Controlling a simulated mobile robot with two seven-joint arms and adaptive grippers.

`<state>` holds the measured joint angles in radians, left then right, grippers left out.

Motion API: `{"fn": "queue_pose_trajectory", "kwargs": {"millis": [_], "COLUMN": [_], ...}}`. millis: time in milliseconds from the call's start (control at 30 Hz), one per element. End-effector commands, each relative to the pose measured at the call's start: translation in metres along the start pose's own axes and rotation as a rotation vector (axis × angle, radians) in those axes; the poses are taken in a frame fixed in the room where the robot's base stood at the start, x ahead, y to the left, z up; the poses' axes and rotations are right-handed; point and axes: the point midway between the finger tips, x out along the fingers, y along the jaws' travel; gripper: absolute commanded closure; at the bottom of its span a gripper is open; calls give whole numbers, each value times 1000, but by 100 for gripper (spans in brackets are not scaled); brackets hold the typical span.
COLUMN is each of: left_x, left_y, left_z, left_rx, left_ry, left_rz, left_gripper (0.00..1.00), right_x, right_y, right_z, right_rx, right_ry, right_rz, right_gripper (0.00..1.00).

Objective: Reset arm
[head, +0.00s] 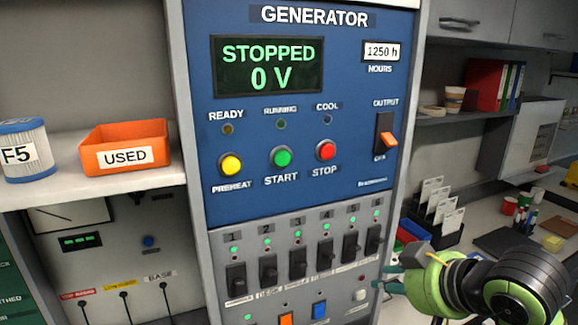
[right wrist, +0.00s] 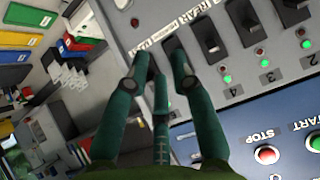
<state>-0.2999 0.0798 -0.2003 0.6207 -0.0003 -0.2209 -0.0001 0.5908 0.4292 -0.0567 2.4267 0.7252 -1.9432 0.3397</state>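The generator panel (head: 345,200) fills the middle of the head view. Its screen (head: 268,65) reads STOPPED, 0 V. Below are the preheat (head: 230,165), start (head: 282,157) and stop (head: 326,150) buttons. The output switch (head: 389,140) has an orange lever beside the OFF label. A row of numbered black breakers (head: 325,250) has green lights above it. My right gripper (head: 387,272) is at the panel's lower right edge. In the right wrist view its teal fingers (right wrist: 161,66) are apart near the end breaker, with no held object visible; contact is unclear. My left gripper is out of view.
An orange USED bin (head: 125,145) and a filter canister (head: 25,150) stand on the left shelf. On the right are a card rack (head: 437,215) and a cluttered desk (head: 500,240).

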Motion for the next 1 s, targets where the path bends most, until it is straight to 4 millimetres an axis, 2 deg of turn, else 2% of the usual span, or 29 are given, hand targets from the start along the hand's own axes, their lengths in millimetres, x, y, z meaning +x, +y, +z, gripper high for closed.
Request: {"fn": "queue_pose_trajectory", "kwargs": {"millis": [33,100,167,200,300,400,500,700,933,1000], "left_x": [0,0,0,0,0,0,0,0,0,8], "left_y": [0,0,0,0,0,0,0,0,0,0], "left_z": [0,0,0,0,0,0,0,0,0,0], "left_rx": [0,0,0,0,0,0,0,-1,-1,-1], "left_ry": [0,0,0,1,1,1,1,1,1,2], "left_rz": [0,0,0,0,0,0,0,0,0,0], "left_gripper": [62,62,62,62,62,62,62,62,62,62], "right_x": [18,39,52,60,73,77,74,62,40,63], "right_y": [-4,-7,-11,-13,-20,-27,-32,-42,-53,-49], "right_z": [27,62,94,116,173,225,265,325,382,396], "right_rx": [21,46,64,74,97,108,112,108,94,92], "right_ry": [-47,-97,-140,-170,-250,-324,-384,-484,-589,-590], "right_rz": [-8,-3,5,12,34,60,83,117,152,151], "right_gripper": [76,76,76,76,76,76,76,76,76,76]}}
